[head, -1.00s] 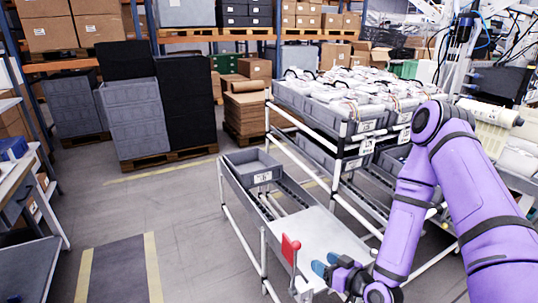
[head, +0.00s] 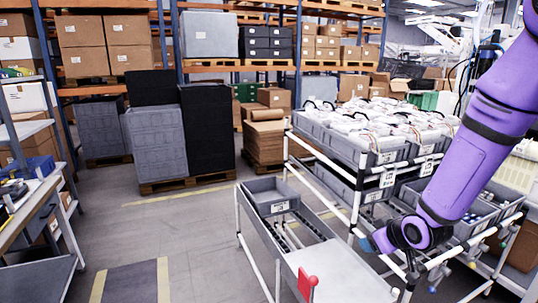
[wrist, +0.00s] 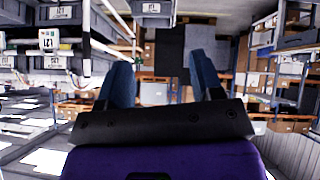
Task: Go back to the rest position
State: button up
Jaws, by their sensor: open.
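My purple arm comes in from the right side of the head view. My gripper (head: 368,243) has blue fingertips and is near the right edge of the low rolling cart, above the cart's white surface (head: 335,270). In the wrist view my gripper (wrist: 165,85) shows two blue fingers spread well apart with nothing between them. The wrist view looks toward the racks and appears turned over.
The rack behind holds grey bins (head: 385,155) with white packages. Stacked grey crates (head: 156,142) stand at the back. The grey floor (head: 170,228) at left is clear.

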jog(key=s+d+r+m+g+h, duration=0.1)
jog(key=s+d+r+m+h, duration=0.1)
jog(key=s+r, duration=0.45)
jog(key=s+d+r+m+h, duration=0.1)
jog(key=s+r, duration=0.2)
jog(key=r, duration=0.7)
jog(key=s+r+m+g, duration=0.1)
jog(key=s+r, duration=0.3)
jog(key=s, duration=0.5)
jog(key=s+r+m+g, duration=0.1)
jog(key=s+r, duration=0.3)
jog(key=s, duration=0.5)
jog(key=shift+a+r+m+g, duration=0.3)
jog(key=shift+a+r+m, duration=0.1)
jog(key=shift+m, duration=0.2)
